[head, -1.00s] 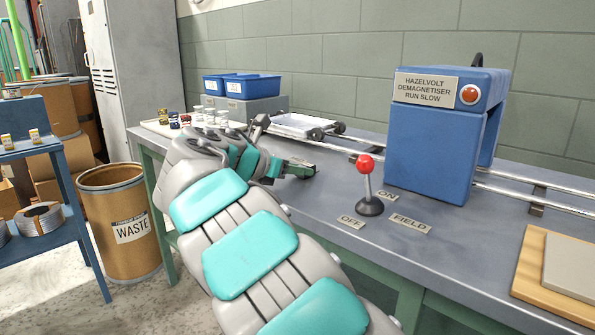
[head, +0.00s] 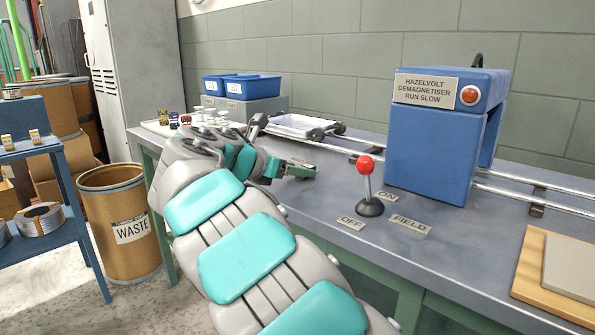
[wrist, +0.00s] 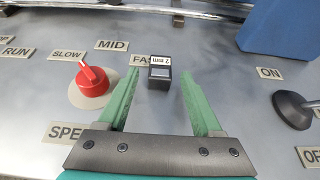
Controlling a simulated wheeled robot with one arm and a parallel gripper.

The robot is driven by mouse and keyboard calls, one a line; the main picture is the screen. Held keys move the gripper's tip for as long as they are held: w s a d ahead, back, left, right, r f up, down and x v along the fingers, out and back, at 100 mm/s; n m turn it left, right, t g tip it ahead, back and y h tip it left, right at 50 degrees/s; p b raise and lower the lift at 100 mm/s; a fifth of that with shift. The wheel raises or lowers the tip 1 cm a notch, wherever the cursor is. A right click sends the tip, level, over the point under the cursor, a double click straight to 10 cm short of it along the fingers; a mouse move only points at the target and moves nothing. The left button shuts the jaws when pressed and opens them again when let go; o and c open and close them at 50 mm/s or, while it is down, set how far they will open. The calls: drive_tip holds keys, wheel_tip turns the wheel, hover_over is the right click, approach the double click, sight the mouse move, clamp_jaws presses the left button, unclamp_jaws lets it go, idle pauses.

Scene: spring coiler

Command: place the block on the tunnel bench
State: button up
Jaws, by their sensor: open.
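The block (wrist: 160,75) is small and dark, with a pale label reading "2 mm" on top. In the wrist view it stands on the grey tunnel bench (wrist: 226,95), near the FAST label. My gripper (wrist: 159,76) is open, its green fingers to either side of the block in the picture. Gaps show between the block and both fingers. In the head view my gripper (head: 300,168) is low over the bench (head: 440,245), left of the blue demagnetiser tunnel (head: 430,150). I cannot make out the block in the head view.
A red speed knob (wrist: 92,80) sits just left of my gripper. A red-topped lever (head: 367,180) stands to its right. Open bench top lies in front of the tunnel.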

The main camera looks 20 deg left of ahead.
drive_tip(key=v, duration=1.1)
drive_tip(key=shift+p, duration=0.4)
drive_tip(key=shift+a, duration=0.1)
